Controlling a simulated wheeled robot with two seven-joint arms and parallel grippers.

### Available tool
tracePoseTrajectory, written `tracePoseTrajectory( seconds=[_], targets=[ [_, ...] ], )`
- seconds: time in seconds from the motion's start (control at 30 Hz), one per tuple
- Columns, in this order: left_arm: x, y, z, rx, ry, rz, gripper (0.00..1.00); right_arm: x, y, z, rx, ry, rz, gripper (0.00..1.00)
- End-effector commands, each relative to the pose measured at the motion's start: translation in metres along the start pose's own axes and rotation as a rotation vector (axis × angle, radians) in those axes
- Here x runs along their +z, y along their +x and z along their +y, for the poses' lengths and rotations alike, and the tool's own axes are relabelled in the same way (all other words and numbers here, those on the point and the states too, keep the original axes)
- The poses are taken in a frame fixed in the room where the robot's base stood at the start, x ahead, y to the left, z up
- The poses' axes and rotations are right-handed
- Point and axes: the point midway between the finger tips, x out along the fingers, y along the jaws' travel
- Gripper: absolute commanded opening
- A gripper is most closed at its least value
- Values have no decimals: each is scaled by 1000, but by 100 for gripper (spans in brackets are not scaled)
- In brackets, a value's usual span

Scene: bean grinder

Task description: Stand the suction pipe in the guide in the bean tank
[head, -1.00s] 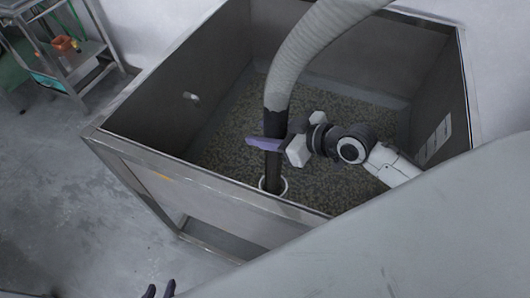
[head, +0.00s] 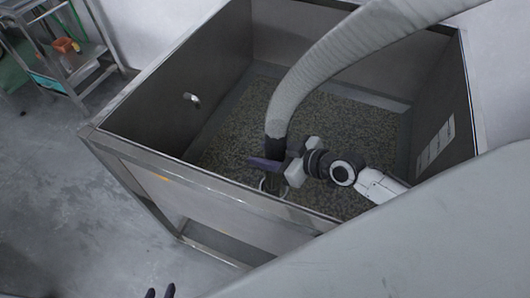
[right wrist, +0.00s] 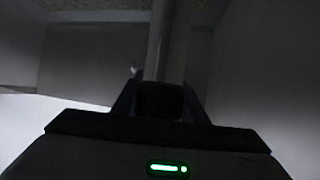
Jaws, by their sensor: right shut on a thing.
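The suction pipe is a thick grey ribbed hose (head: 330,68) with a dark lower end (head: 277,123). It arches in from the upper right and comes down near the tank's front wall. My right gripper (head: 272,164) is shut on the dark end, which also shows between the fingers in the right wrist view (right wrist: 160,100). The guide is a pale ring (head: 262,185) just below the gripper, partly hidden by it. The dark end reaches down at the ring and looks inside it; its tip is hidden. My left gripper (head: 160,292) shows only its fingertips, apart and empty, at the bottom edge.
The open metal bean tank (head: 190,180) has beans (head: 320,115) over its floor. A small fitting (head: 191,98) sticks out of its left wall. A metal shelf cart (head: 75,65) stands at the upper left. Floor left of the tank is clear.

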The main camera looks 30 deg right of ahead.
Motion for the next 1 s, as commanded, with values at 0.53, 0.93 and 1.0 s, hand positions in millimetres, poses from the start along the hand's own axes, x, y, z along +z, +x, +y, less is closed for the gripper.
tracePoseTrajectory(
  seconds=[0.53,0.93,1.0],
  targets=[
    [7,7,0,1,0,1,31,6,5,1,2,-1,8,0],
    [6,7,0,1,1,0,31,10,5,0,0,0,0,58],
    [5,5,0,1,1,0,31,6,4,0,0,0,0,58]
  ],
)
